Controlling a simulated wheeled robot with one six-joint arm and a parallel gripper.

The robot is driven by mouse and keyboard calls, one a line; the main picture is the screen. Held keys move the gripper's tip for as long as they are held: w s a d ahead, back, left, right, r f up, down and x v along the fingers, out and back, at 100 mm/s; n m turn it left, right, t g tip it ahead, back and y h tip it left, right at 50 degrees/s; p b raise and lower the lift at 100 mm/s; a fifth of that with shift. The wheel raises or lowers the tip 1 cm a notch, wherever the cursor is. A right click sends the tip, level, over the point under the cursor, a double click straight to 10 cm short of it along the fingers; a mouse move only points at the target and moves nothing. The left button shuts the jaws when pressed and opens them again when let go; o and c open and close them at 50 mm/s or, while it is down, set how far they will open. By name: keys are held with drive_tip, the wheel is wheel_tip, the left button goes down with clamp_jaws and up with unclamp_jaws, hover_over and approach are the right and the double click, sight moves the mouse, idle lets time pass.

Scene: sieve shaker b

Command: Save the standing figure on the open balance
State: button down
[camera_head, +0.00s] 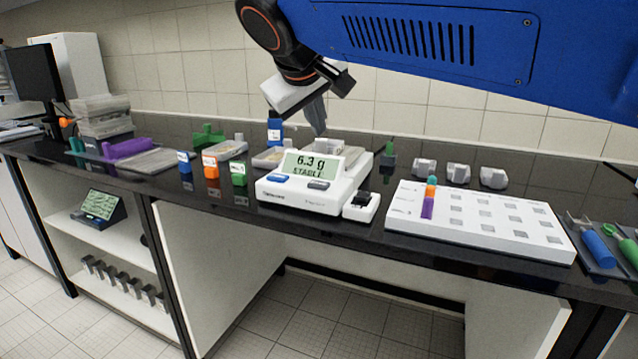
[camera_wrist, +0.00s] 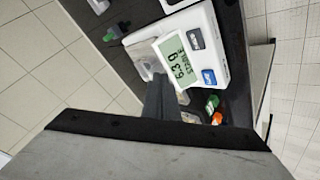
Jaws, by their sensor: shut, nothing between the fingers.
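The open balance (camera_head: 314,178) stands on the dark bench near the middle; its display (camera_head: 312,165) reads "6.3 g" and "STABLE". A blue button (camera_head: 279,178) and a dark grey button (camera_head: 319,184) sit on its front panel. The wrist view shows the balance (camera_wrist: 212,18), its display (camera_wrist: 174,61), the dark button (camera_wrist: 195,38) and the blue button (camera_wrist: 208,76), all turned sideways. My gripper (camera_head: 319,131) is shut and empty, pointing down above and behind the display. Its fingers (camera_wrist: 163,98) cover part of the balance's surroundings in the wrist view.
A small white unit with a black top (camera_head: 361,206) stands close to the balance's right. Blue, orange and green small containers (camera_head: 210,164) stand to its left. A white tray with square wells (camera_head: 478,222) lies at the right.

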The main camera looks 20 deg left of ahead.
sight(317, 186)
drive_tip(key=shift+f, duration=4.3)
drive_tip(key=shift+f, duration=0.15)
drive_tip(key=shift+f, duration=0.3)
drive_tip(key=shift+f, duration=0.45)
drive_tip(key=shift+r, duration=0.9)
drive_tip(key=shift+r, duration=2.5)
